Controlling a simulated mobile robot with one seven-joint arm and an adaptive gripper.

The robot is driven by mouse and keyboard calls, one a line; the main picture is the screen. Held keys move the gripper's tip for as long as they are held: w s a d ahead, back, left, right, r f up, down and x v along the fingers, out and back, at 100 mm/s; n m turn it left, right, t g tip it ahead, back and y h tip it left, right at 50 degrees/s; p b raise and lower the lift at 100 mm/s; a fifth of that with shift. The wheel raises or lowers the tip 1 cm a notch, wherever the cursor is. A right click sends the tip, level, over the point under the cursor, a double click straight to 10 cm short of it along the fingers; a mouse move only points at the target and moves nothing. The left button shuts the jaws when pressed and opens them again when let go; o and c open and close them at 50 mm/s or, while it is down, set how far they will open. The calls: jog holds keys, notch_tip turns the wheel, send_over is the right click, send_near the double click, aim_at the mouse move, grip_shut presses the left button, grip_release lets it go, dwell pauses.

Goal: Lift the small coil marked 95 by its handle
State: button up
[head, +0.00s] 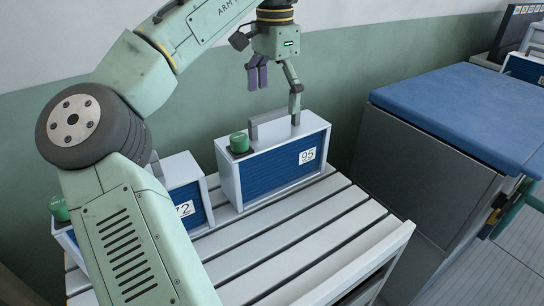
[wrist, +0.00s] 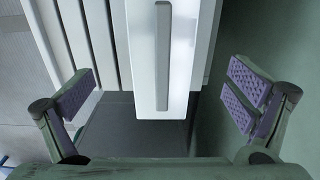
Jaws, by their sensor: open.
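The coil marked 95 (head: 284,163) is a white box with blue louvred sides and a green cap on its left end. It stands upright on a slatted white rack. Its grey handle (head: 270,128) runs along the top. In the wrist view, the handle (wrist: 162,55) is a long bar seen from above on the white top (wrist: 180,112). My gripper (head: 275,88) is open and empty above the coil. In the wrist view, its purple-padded fingers (wrist: 160,96) are spread wide, one on each side of the handle's line, apart from it.
Another blue-sided coil, its label ending in 2 (head: 185,209), stands to the left, partly behind my arm. The slatted rack (head: 300,240) is bare in front. A grey cabinet with a blue top (head: 465,112) stands right. A green wall is behind.

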aim_at(275, 118)
jog(key=shift+w+d+f, duration=0.1)
jog(key=shift+w+f, duration=0.05)
jog(key=shift+f, duration=1.85)
jog(key=shift+w+f, duration=0.1)
jog(key=shift+f, duration=1.85)
jog(key=c, duration=1.7)
jog(key=shift+r, duration=0.15)
jog(key=shift+c, duration=0.3)
